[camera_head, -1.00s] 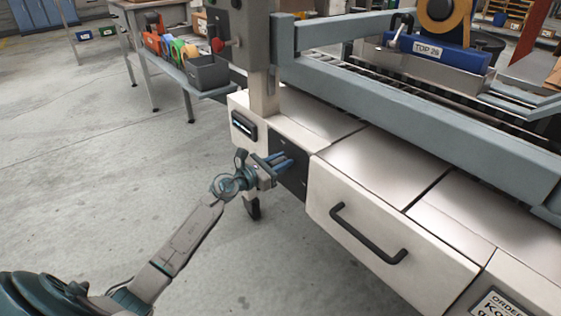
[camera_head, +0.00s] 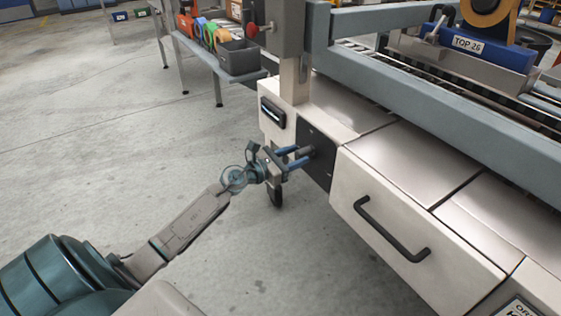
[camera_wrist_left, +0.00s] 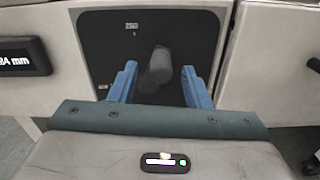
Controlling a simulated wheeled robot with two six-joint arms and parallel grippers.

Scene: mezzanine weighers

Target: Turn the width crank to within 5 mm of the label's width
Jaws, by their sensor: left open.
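The width crank's dark grey handle (camera_head: 307,151) sticks out from a black panel (camera_head: 319,170) on the machine's front. In the left wrist view the handle (camera_wrist_left: 160,66) shows between my two blue fingers. My left gripper (camera_head: 296,157) is open, with its fingertips at the handle; I cannot tell whether they touch it. A black width display (camera_head: 272,112) sits left of the panel. My right gripper is out of view.
A drawer with a black handle (camera_head: 388,232) is right of the panel. A grey post (camera_head: 293,75) rises above the panel. A shelf with a grey bin (camera_head: 238,58) stands behind. The floor at left is clear.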

